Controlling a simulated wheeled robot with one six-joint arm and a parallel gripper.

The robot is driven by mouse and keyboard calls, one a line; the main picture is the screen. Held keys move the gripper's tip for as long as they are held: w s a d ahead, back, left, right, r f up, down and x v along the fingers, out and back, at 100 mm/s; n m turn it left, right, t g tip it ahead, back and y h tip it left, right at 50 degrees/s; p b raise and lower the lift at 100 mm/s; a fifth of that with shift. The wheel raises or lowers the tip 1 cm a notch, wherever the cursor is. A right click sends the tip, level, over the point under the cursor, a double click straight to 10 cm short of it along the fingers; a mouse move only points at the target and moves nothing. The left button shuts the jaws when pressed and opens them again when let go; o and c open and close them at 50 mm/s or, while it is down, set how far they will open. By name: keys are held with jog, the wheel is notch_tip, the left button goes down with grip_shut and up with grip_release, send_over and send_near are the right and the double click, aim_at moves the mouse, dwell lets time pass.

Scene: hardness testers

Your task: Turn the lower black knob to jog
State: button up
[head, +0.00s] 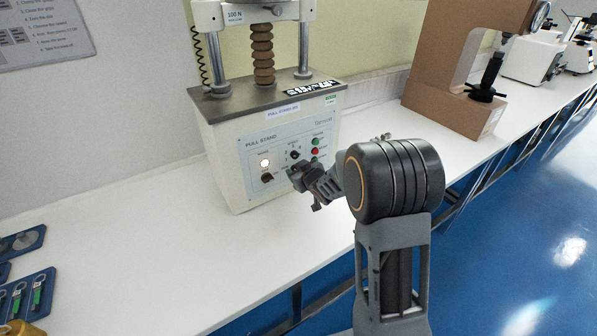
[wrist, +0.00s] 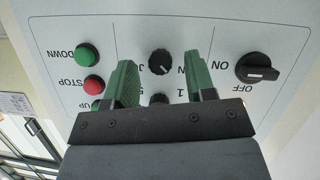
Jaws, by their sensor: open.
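The lower black knob (wrist: 160,63) is a round dial with a light pointer mark on the panel, in the wrist view, which shows the panel upside down. A "J" is partly readable beside it. My gripper (wrist: 161,64) is open; its green fingers stand on either side of the knob, with visible gaps. How far the tips are from the panel is hard to tell. A second black knob (wrist: 158,99) is partly hidden behind the gripper; it is the upper one (head: 295,155) in the head view. There, my gripper (head: 292,176) covers the lower knob.
The pull stand (head: 226,165) stands on the white bench. A black ON/OFF switch (wrist: 257,68) is beside the knobs. The red stop button (wrist: 93,84) and green down button (wrist: 88,54) are on the other side. A brown tester (head: 440,85) stands to the right.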

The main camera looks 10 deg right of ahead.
jog(key=shift+c, duration=0.3)
jog(key=c, duration=0.9)
jog(key=shift+o, duration=0.2)
jog(key=shift+r+p, duration=0.1)
jog(key=shift+p, duration=0.4)
jog(key=shift+w+d+f+m+y+p, duration=0.1)
jog(key=shift+d+f+m+y+p, duration=0.05)
jog(key=shift+m+y+p, duration=1.55)
jog(key=shift+w+d+f+m+y+p, duration=0.15)
jog(key=shift+m+y+p, duration=0.8)
jog(key=shift+m+p, duration=1.25)
jog(key=shift+d+f+m+y+p, duration=0.2)
jog(key=shift+m+y+p, duration=1.2)
jog(key=shift+m, duration=1.1)
